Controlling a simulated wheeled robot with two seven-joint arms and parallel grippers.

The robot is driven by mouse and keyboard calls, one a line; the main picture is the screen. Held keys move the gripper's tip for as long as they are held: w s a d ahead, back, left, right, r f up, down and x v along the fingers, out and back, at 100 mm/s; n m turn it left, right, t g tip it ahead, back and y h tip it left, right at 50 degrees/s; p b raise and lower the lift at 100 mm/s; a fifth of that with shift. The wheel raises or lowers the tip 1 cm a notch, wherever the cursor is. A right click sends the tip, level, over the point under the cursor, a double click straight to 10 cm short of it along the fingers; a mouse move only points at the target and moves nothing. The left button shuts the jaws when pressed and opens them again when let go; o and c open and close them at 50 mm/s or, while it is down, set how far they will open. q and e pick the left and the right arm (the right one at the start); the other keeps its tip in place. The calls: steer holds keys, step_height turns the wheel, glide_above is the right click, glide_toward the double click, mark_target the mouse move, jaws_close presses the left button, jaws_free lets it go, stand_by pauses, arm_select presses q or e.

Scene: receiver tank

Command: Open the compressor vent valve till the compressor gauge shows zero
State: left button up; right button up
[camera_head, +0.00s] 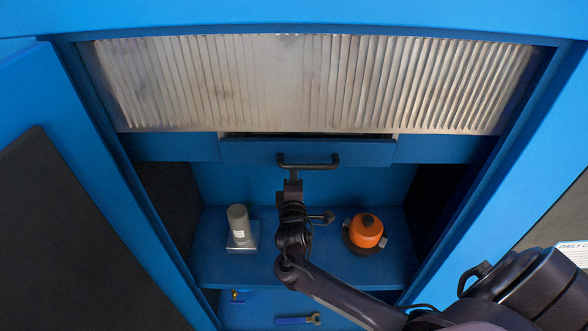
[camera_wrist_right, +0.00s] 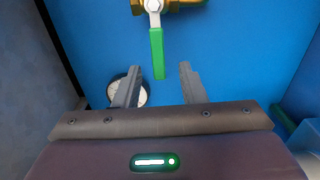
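The vent valve (camera_wrist_right: 154,7) is a brass body at the top of the right wrist view, with a green lever (camera_wrist_right: 157,52) hanging straight down. My right gripper (camera_wrist_right: 161,70) is open, and the lever's lower end appears between its fingertips. I cannot tell whether they touch it. A round white gauge (camera_wrist_right: 143,97) with a dark rim is partly hidden behind the left finger, and its reading is not legible. In the head view my right arm reaches into the cabinet, and its fingers cannot be made out. Valve and gauge cannot be made out there. My left gripper is not in view.
The blue cabinet's drawer (camera_head: 250,152) has a dark handle (camera_head: 320,166) close above my right arm. A grey cylinder (camera_head: 238,220) and an orange-topped object (camera_head: 366,231) stand on the shelf (camera_head: 275,268). A wrench (camera_head: 297,320) lies below. Cabinet walls flank both sides.

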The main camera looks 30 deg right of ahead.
steer(key=shift+s+a, duration=0.15)
steer(key=shift+s, duration=0.1)
stand_by(0.3)
